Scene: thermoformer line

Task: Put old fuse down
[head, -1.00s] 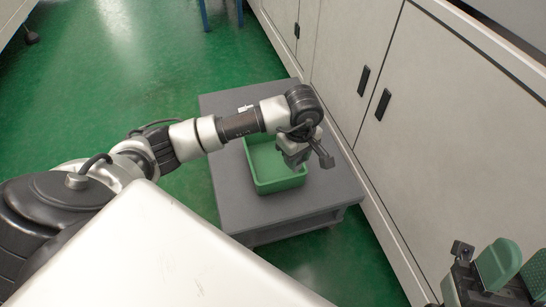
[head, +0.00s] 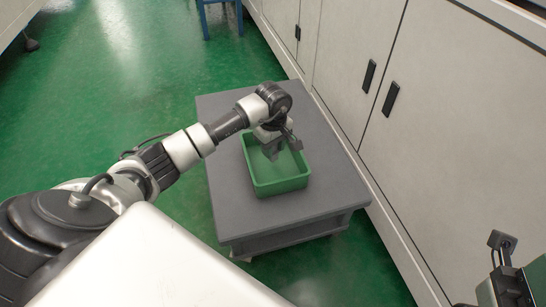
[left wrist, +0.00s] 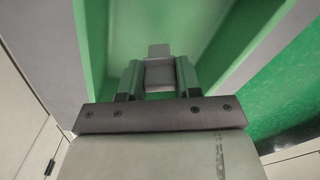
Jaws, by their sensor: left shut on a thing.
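My left gripper (head: 271,153) points down over the green bin (head: 281,187) in the head view. In the left wrist view its two green fingers (left wrist: 158,78) are shut on the old fuse (left wrist: 158,69), a pale grey block. The bin's green floor and walls (left wrist: 215,25) show beyond the fuse. The fuse appears apart from the bin floor, but the gap is hard to judge. The fuse cannot be made out in the head view.
The bin stands on a low grey table (head: 235,215). Beige cabinets (head: 440,130) with black handles run close along the table's right side. Green floor (head: 110,110) is open to the left. A blue-legged thing (head: 222,15) stands at the back.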

